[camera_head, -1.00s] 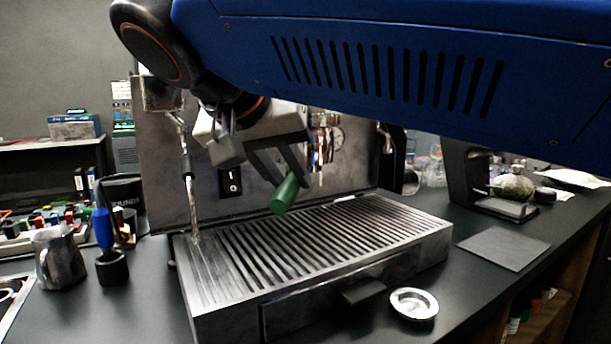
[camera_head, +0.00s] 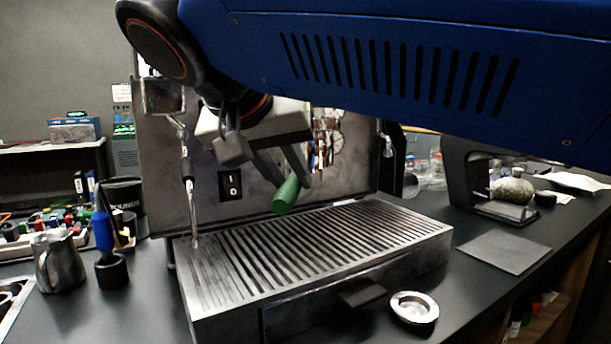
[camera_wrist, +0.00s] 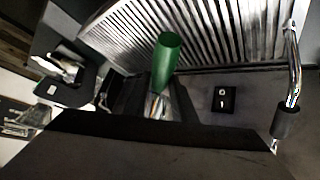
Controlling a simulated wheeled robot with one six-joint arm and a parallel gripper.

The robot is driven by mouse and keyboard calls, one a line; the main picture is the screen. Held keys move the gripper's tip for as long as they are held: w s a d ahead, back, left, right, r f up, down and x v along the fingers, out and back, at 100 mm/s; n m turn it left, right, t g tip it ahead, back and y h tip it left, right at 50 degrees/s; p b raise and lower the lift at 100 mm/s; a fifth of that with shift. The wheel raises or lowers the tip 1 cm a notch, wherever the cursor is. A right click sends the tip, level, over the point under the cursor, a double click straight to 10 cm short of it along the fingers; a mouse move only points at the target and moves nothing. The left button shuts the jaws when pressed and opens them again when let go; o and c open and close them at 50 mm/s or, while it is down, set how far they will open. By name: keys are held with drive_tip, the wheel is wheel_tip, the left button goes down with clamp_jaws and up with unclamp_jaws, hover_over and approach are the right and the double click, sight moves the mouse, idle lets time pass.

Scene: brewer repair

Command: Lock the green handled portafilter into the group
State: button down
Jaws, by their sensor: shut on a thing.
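The green handle of the portafilter (camera_head: 286,195) points down and toward the camera, above the slatted drip tray. My gripper (camera_head: 279,172) is shut on the portafilter near the top of the handle. In the wrist view the green handle (camera_wrist: 166,60) stands out past the dark fingers (camera_wrist: 150,98). The portafilter's metal head and the group are mostly hidden behind my gripper and arm. I cannot tell whether the head touches the group. Chrome parts (camera_head: 325,140) of the machine show just right of my gripper.
The drip tray (camera_head: 330,245) lies below with clear space over it. A steam wand (camera_head: 190,195) hangs to the left. A small metal basket (camera_head: 414,308) sits in front. A pitcher (camera_head: 60,262), a blue-handled tool (camera_head: 104,232) and a grinder (camera_head: 470,175) stand around.

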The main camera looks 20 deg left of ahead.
drive_tip(key=w+d+n+g+y, duration=0.2)
drive_tip(key=w+d+n+y, duration=0.1)
drive_tip(key=d+n+y, duration=0.3)
drive_tip(key=shift+w+n, duration=0.2)
drive_tip(key=shift+n, duration=1)
idle(0.5)
drive_tip(key=shift+r, duration=0.1)
drive_tip(key=c, duration=1.4)
unclamp_jaws()
